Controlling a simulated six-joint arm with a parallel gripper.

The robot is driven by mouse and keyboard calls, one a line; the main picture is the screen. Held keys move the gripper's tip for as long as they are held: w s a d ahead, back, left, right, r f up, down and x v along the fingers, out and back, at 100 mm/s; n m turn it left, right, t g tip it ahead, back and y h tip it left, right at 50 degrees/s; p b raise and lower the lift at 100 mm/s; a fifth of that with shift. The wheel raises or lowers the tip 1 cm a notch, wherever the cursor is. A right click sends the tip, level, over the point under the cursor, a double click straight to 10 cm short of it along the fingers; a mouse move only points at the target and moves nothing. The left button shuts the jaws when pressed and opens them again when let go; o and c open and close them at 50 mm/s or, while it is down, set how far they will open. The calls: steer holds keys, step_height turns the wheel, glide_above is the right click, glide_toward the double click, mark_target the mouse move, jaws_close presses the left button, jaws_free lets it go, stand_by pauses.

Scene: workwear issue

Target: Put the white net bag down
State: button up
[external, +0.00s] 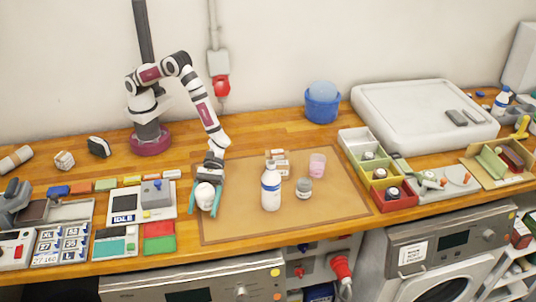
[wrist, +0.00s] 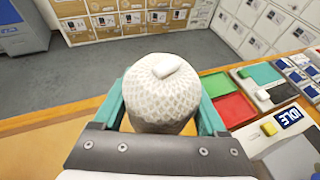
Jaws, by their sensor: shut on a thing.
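The white net bag (wrist: 160,90) is a rounded white bundle with a mesh pattern and a small flat tab on top. My gripper (external: 206,204) is shut on it, with a teal finger on each side. In the external view the white net bag (external: 205,194) shows between the fingers, at the left edge of the brown mat (external: 235,226). I cannot tell whether its underside touches the surface.
On the mat stand a white bottle with a blue band (external: 271,188), a grey-lidded jar (external: 304,188), a pink cup (external: 317,165) and a small box (external: 277,160). Red and green trays (external: 159,237) and an IDLE panel (external: 125,217) lie left. The mat's front is clear.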

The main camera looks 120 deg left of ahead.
glide_above(229, 227)
steer(key=f, duration=0.4)
steer(key=shift+s+d, duration=0.15)
steer(key=shift+d, duration=0.05)
steer(key=shift+w+a+f, duration=0.1)
steer(key=shift+f, duration=0.95)
steer(key=shift+w+a+f, duration=0.1)
steer(key=shift+f, duration=0.95)
steer(key=shift+f, duration=0.1)
steer(key=o, duration=1.3)
